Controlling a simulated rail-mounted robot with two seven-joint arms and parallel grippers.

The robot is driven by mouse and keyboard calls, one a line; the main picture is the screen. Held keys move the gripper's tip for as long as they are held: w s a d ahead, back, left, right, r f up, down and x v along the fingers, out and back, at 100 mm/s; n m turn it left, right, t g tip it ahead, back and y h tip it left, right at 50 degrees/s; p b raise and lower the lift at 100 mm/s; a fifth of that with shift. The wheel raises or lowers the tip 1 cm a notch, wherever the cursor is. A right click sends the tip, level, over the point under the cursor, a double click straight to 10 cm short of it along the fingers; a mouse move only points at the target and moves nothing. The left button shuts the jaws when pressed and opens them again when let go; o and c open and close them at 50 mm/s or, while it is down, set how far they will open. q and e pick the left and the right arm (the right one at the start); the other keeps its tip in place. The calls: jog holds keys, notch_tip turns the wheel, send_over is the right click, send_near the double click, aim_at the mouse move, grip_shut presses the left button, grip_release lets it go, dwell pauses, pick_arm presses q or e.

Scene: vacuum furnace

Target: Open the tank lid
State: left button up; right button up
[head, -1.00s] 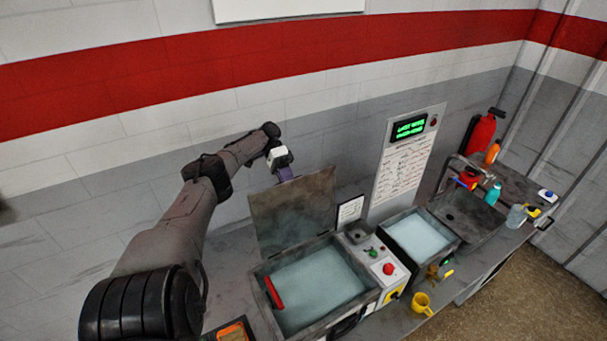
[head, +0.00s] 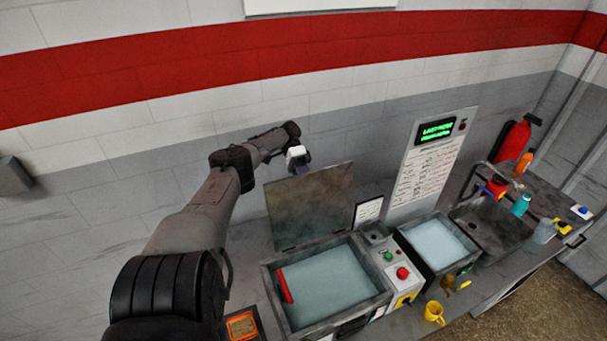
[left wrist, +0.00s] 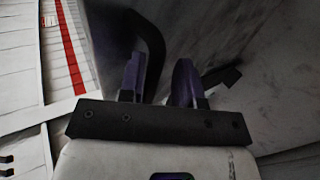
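The tank (head: 375,301) stands on the counter, full of pale blue liquid. Its grey lid (head: 318,207) is raised, standing nearly upright at the tank's back edge, with the tank mouth uncovered. My left gripper (head: 303,172) is at the lid's upper edge, at the back side. In the left wrist view, its two purple fingers (left wrist: 159,82) are apart, with a gap between them. A dark curved handle (left wrist: 154,38) passes by the left finger; I cannot tell whether it touches. The lid's grey surface (left wrist: 245,50) fills the right of that view. My right gripper is not in view.
A red bar (head: 284,287) lies at the tank's left inner side. The wall is close behind.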

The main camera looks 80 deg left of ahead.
aim_at(307, 178)
pick_arm(q)
jog(key=shift+o, duration=0.5)
jog(key=shift+w+a+r, duration=0.1)
jog(key=shift+r, duration=0.1)
jog(key=shift+r, duration=0.15)
jog(key=shift+r, duration=0.25)
notch_tip(307, 178, up, 3)
jog(key=shift+r+p, duration=0.1)
jog(key=shift+p, duration=0.7)
jog(key=w+d+r, duration=0.7)
jog(key=d, duration=0.2)
jog(key=shift+w+p, duration=0.2)
jog(key=shift+p, duration=0.25)
